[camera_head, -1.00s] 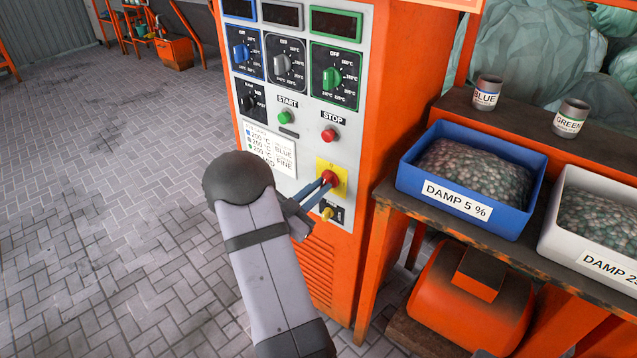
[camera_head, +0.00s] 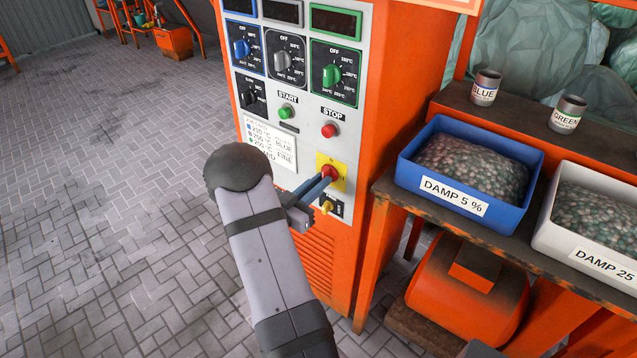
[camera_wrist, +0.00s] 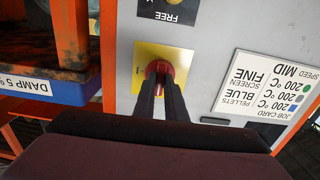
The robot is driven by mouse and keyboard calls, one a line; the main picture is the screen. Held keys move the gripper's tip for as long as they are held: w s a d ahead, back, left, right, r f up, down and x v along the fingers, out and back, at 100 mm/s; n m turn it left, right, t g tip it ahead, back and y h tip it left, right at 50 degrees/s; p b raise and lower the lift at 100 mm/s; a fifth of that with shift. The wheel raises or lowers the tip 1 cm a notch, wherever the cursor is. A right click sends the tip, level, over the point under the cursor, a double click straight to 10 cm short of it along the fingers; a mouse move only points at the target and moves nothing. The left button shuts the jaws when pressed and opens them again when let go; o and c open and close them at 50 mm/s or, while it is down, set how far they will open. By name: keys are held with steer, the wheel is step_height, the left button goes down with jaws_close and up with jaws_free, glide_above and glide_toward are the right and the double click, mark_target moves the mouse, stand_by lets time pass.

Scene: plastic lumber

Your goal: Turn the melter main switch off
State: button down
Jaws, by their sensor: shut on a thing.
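The melter main switch is a red rotary knob (camera_head: 329,173) on a yellow plate (camera_head: 340,180), low on the front panel of the orange melter cabinet (camera_head: 392,100). In the wrist view, upside down, the red knob (camera_wrist: 158,70) sits on the yellow plate (camera_wrist: 141,60) with a mark "I" at its left. My gripper (camera_head: 321,182) reaches the knob from the left. In the wrist view its two dark fingers (camera_wrist: 162,92) are shut on the knob's sides. The fingers partly hide the knob and plate.
A green start button (camera_head: 288,112) and red stop button (camera_head: 329,130) sit above the switch. Below it is a small yellow knob (camera_head: 327,206). A workbench with a blue bin of pellets (camera_head: 405,178) and a white bin (camera_head: 545,236) stands at right.

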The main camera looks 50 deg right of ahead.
steer(key=c, duration=1.8)
jaws_free()
steer(key=a, duration=0.7)
steer(key=shift+a+b, duration=0.2)
steer(key=shift+b, duration=0.15)
